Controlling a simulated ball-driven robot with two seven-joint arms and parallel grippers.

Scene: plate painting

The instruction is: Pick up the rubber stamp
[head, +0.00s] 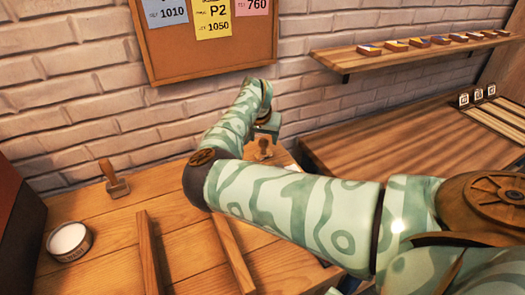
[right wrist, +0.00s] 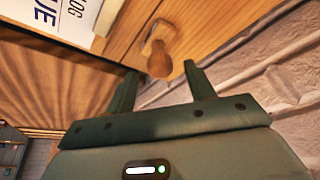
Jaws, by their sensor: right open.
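A wooden rubber stamp (head: 264,150) with a rounded handle stands near the back wall, mostly behind my right arm in the head view. My right gripper (head: 266,131) is just above it. In the right wrist view the stamp's knob (right wrist: 159,62) and square base show beyond and between the fingertips of the open right gripper (right wrist: 160,73), with no contact visible. A second stamp-like object (head: 117,188), a block with an upright handle, stands on the table at the left. My left gripper is not in view.
A round tin (head: 69,241) stands at the front left of the wooden table (head: 105,258). Raised wooden strips (head: 148,250) cross the table. A brick wall (head: 90,100) rises behind. A printed white card (right wrist: 55,22) lies near the stamp.

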